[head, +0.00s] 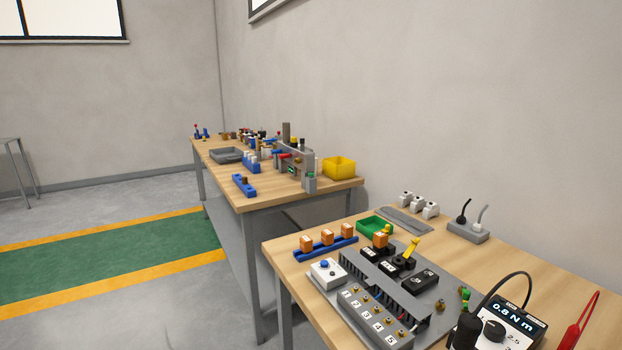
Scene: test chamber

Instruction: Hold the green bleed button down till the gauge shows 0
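On the far table, a grey fixture (295,156) carries red and blue handles and a small dark display (291,169) with a greenish mark. I cannot tell whether this is the gauge, and its reading is too small to make out. A small grey block (310,184) with a green top stands at the fixture's right front. I cannot tell whether the green part is the bleed button. Neither of my grippers is in view.
The far table (340,185) also holds a yellow bin (339,167), a grey tray (226,155) and blue racks. The near table (283,250) carries a wiring panel, a green bin (375,226) and a meter (511,324) reading 0.8 N m. Floor at left is clear.

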